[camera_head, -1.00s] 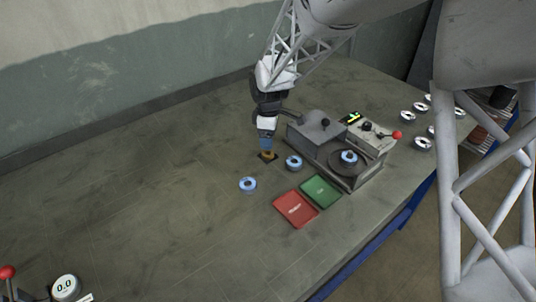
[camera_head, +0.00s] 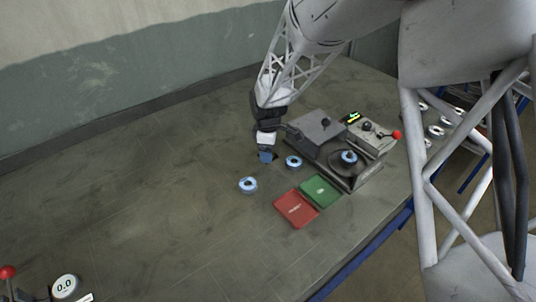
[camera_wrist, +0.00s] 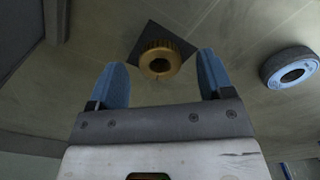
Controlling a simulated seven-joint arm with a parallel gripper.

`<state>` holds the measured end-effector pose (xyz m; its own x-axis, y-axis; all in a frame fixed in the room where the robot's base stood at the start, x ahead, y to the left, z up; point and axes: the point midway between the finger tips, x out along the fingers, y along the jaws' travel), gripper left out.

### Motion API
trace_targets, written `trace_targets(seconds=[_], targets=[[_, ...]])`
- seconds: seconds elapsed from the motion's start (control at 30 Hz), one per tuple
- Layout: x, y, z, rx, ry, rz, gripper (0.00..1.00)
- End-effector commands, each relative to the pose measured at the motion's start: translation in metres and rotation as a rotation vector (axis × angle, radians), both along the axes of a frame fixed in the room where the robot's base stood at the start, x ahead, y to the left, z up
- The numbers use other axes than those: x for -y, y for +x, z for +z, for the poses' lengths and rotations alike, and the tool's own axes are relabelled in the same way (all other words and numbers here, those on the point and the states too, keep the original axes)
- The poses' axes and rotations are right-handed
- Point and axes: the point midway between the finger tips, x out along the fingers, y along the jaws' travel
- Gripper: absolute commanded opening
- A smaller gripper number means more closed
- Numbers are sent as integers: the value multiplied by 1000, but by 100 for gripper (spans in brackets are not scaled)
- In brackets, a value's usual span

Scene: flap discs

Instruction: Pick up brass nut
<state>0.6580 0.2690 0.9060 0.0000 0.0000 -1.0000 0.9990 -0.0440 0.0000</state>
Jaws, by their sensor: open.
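The brass nut (camera_wrist: 160,58) is a ridged golden ring with a dark hole, lying on a small dark square pad (camera_wrist: 183,45) in the wrist view. My gripper (camera_wrist: 157,78) is open, with its two blue fingers apart. In the wrist view the nut shows between and just beyond the fingertips, with nothing held. In the head view my gripper (camera_head: 266,158) points down over the pad, and it hides the nut there.
A blue-and-white disc (camera_head: 293,162) lies close right of my gripper, and another disc (camera_head: 248,185) lies nearer the front. A grey machine (camera_head: 334,150) holding a disc stands to the right. Red (camera_head: 295,208) and green (camera_head: 320,191) mats lie in front.

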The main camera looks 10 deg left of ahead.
Motion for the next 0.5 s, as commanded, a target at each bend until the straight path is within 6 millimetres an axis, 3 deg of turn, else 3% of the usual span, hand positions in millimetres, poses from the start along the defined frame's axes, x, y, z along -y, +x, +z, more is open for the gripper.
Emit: trace_targets(seconds=[0.5], targets=[[0, 0, -8, 0, 0, 0, 74]])
